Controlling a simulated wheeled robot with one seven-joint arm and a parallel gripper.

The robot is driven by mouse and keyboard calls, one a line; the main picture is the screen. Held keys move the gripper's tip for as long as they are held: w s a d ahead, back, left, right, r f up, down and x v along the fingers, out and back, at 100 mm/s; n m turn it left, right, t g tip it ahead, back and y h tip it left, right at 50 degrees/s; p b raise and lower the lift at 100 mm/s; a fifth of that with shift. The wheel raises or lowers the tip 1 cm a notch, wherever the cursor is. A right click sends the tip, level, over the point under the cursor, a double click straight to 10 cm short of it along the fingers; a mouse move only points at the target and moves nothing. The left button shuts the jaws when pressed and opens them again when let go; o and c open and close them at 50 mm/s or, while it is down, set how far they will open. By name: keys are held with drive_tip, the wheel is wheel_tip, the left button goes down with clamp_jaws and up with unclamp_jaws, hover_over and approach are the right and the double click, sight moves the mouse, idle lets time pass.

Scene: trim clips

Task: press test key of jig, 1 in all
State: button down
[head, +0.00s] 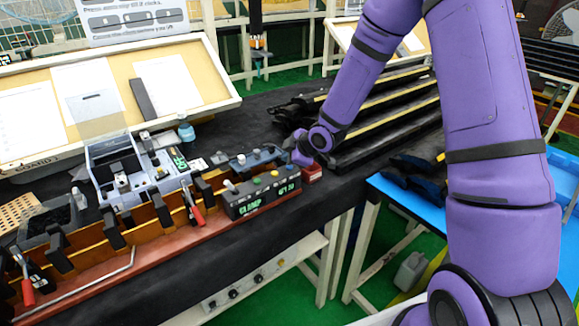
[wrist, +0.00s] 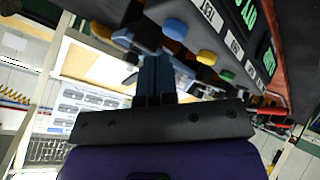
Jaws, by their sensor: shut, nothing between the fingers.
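The jig's dark control box (head: 262,195) stands at the right end of the long red-brown jig (head: 150,235), with green lit text on its front, one word reading CLAMP. A row of coloured keys lies along its top.
A small red box (head: 312,172) sits just right of the control box. Red-handled clamps (head: 194,210) rise from the jig.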

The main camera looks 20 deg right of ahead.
sight(290, 167)
drive_tip(key=shift+r, duration=0.2)
drive_tip(key=shift+r, duration=2.4)
drive_tip(key=shift+s+d+r, duration=0.1)
drive_tip(key=shift+d+r, duration=0.1)
drive_tip(key=shift+r, duration=0.15)
drive_tip(key=s+d+r+m+h, duration=0.3)
drive_tip(key=s+r+m, duration=0.1)
drive_tip(key=s+r, duration=0.35)
drive_tip(key=s+d+r+m+h, duration=0.35)
drive_tip(key=s+r, duration=0.25)
drive_tip(key=r, duration=0.3)
drive_tip(key=s+r+m+g+y, duration=0.1)
drive_tip(key=s+r+m, duration=0.2)
drive_tip(key=s, duration=0.8)
drive_tip(key=s+r+m+g+y, duration=0.1)
drive_tip(key=s+r+m, duration=0.2)
drive_tip(key=s, duration=0.9)
drive_tip(key=shift+s+d+r+m+g, duration=0.2)
drive_tip(key=shift+r+m+g, duration=0.15)
drive_tip(key=shift+m, duration=0.4)
